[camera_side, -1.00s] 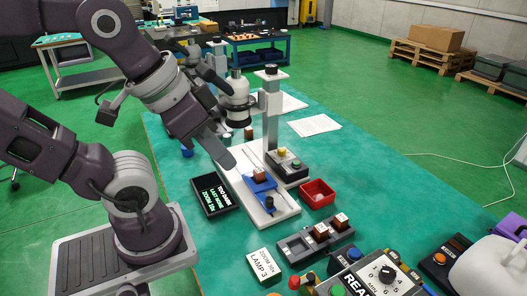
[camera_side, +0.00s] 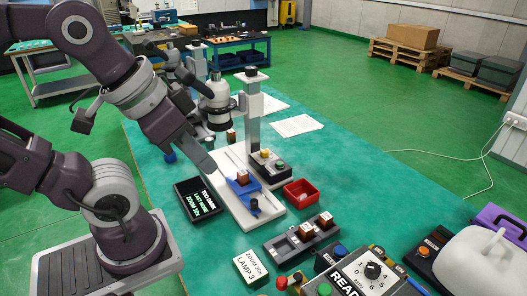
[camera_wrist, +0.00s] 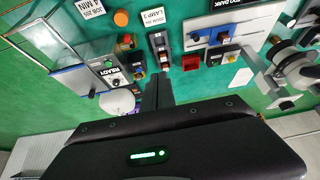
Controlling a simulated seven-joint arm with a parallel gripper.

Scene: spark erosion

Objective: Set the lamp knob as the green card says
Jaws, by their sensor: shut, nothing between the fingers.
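A card (camera_side: 251,267) printed "ZOOM 30x, LAMP 3" lies on the bench in the side view; its face looks white, not green. It also shows at the top of the wrist view (camera_wrist: 153,18). A black knob (camera_side: 373,269) sits on a white numbered dial on the control box marked "READY" at the lower right; I cannot read its setting or confirm it is the lamp's. My gripper (camera_side: 208,168) is shut and empty, above the left edge of the microscope stand's base, well away from that dial. Its dark fingers show in the wrist view (camera_wrist: 158,92).
A black screen (camera_side: 202,200) reads "TOO DARK". A red bin (camera_side: 301,192) and a grey block holder (camera_side: 287,244) stand between the stand and the control box.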

